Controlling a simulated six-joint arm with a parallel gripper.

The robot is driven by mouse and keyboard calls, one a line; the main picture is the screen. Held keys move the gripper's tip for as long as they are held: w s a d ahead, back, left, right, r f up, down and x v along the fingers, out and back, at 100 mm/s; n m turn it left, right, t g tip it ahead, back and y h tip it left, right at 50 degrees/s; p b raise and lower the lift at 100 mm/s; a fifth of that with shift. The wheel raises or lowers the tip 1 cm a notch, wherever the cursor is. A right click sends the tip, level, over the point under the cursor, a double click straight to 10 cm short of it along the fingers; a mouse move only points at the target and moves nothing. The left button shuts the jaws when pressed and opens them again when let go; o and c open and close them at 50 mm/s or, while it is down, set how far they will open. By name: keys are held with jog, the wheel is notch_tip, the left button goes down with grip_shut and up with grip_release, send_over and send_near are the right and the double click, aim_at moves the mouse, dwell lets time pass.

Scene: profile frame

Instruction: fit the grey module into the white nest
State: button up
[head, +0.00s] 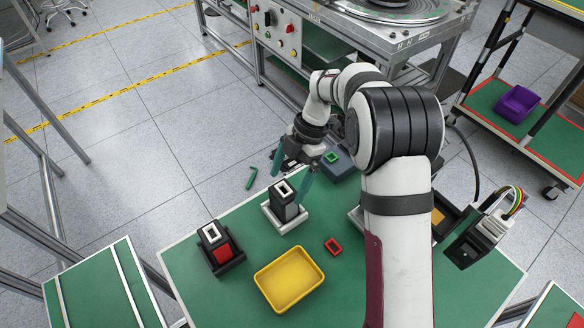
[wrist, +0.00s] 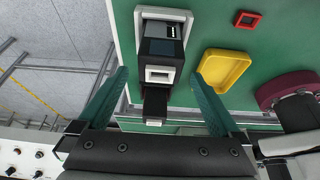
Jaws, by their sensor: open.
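The grey module (head: 284,203), a dark block with a white square on top, stands upright in the white nest (head: 270,212) near the table's far edge. In the wrist view the module (wrist: 158,50) sits against the white nest (wrist: 183,14). I cannot tell whether it is fully down, since the module hides much of the nest. In the wrist view the fingers of my gripper (wrist: 157,88) show clear gaps to the module.
A black holder (head: 236,262) with a red block and a dark white-topped piece stands at left. A yellow tray (head: 289,305) and a small red frame (head: 333,246) lie in front. A green frame (head: 331,157) sits beyond my gripper. Green table surface (head: 350,295) is clear right of the tray.

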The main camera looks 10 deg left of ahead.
jog(key=s+d+r+m+t, duration=0.1)
jog(key=s+d+r+m, duration=0.2)
jog(key=r+m, duration=0.25)
jog(key=s+d+r+m, duration=0.3)
jog(key=d+r+m, duration=0.15)
jog(key=r, duration=0.25)
jog(key=s+d+f+m+t, duration=0.1)
jog(key=s+d+m, duration=0.2)
jog(key=s+m, duration=0.7)
jog(key=s+d+f+m+t+h, duration=0.1)
jog(key=s+d+m, duration=0.2)
jog(key=s+m, duration=0.7)
jog(key=m, duration=0.2)
jog(key=shift+s+d+m, duration=0.2)
jog(key=shift+s+m, duration=0.05)
jog(key=shift+m, duration=0.05)
